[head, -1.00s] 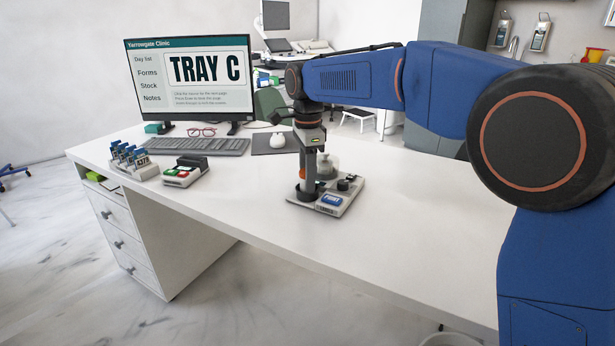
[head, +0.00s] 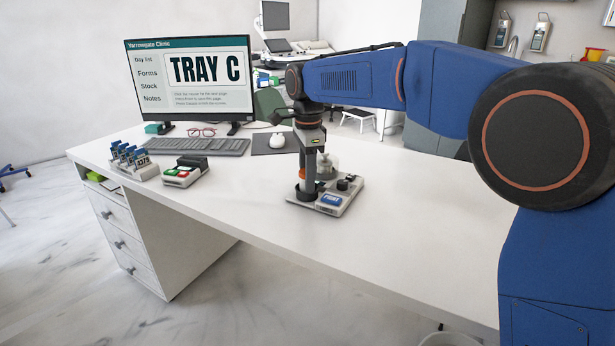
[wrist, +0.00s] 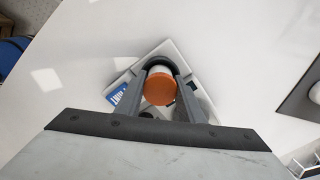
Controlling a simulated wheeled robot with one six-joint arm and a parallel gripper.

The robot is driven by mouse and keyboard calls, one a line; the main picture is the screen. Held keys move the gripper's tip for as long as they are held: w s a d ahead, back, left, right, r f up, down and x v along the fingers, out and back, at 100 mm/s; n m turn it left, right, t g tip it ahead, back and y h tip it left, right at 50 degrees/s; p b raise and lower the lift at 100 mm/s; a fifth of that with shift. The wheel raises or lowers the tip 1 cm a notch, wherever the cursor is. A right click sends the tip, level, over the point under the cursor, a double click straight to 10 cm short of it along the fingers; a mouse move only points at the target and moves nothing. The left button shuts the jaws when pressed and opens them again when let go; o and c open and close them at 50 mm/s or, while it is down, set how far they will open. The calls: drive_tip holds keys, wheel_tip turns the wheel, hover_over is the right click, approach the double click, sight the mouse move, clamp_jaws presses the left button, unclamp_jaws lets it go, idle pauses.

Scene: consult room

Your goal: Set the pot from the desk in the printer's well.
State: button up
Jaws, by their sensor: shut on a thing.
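The pot (wrist: 160,86) is white with an orange lid. My gripper (head: 308,190) is shut on it, and in the wrist view the two fingers (wrist: 160,88) lie along its sides. The printer (head: 336,205) is a light grey unit on the desk, with a blue PRINT label and a dark knob. Its dark round well (wrist: 158,60) shows as a ring around the far side of the pot. The pot is at the well, upright as far as I can see. My fingers partly hide it in the head view, and I cannot tell whether its base touches the well's floor.
The desk (head: 400,230) is clear to the right of the printer. To the left stand a red-and-green button unit (head: 184,172) and a rack of blue-labelled items (head: 133,160). The monitor (head: 190,78), keyboard (head: 197,146) and white mouse (head: 277,140) are behind.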

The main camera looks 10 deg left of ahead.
drive_tip(key=shift+s+f, duration=0.15)
drive_tip(key=shift+f, duration=0.8)
drive_tip(key=o, duration=1.1)
drive_tip(key=shift+c, duration=0.2)
drive_tip(key=c, duration=0.4)
drive_tip(key=shift+o, duration=0.9)
drive_tip(key=shift+r, duration=1.15)
drive_tip(key=shift+w+r, duration=0.2)
drive_tip(key=shift+r, duration=2.35)
